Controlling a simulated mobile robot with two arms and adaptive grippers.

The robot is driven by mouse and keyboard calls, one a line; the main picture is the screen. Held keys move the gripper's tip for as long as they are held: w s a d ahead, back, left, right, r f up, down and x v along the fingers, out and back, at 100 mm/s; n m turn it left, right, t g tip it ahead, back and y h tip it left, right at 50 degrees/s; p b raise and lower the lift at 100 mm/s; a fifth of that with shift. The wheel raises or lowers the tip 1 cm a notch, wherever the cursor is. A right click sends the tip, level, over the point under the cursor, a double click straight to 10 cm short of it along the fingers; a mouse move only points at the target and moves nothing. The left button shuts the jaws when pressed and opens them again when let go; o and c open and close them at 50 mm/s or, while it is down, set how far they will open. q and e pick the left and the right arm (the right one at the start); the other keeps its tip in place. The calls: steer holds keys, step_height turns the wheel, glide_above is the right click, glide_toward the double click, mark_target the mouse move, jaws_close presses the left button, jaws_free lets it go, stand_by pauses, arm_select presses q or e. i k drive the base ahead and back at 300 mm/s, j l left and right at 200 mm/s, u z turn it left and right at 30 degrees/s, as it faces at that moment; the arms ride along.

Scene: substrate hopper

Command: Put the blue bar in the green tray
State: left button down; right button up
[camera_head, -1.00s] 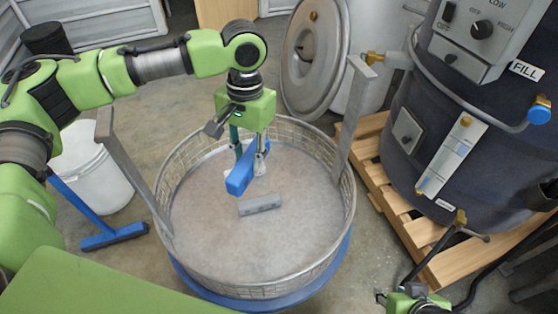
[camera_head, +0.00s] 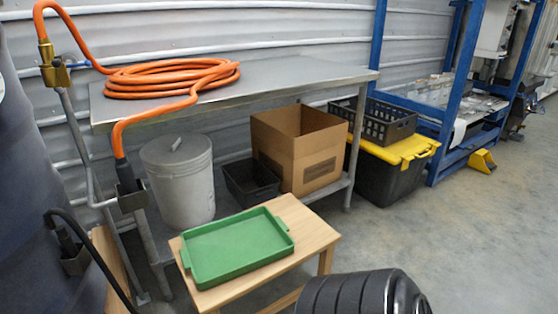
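The green tray (camera_head: 238,247) lies flat and empty on a small light-wood table (camera_head: 311,228) in the lower middle of the head view. It has low walls and a handle at each end. The blue bar is not in view now. Neither of my grippers is in view, so whether the left one still holds the bar is hidden.
A metal bench (camera_head: 290,84) carries a coiled orange hose (camera_head: 172,78). A yellow-lidded black tote (camera_head: 392,172) stands right.

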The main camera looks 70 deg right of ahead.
mark_target(256, 239)
steer(key=l+z, duration=0.2)
steer(key=z, duration=1.25)
steer(key=i+l+z, duration=0.1)
steer(key=i+l, duration=0.35)
steer(key=l, duration=0.2)
steer(key=i+l, duration=0.5)
steer(key=l+z, duration=0.05)
steer(key=l, duration=0.1)
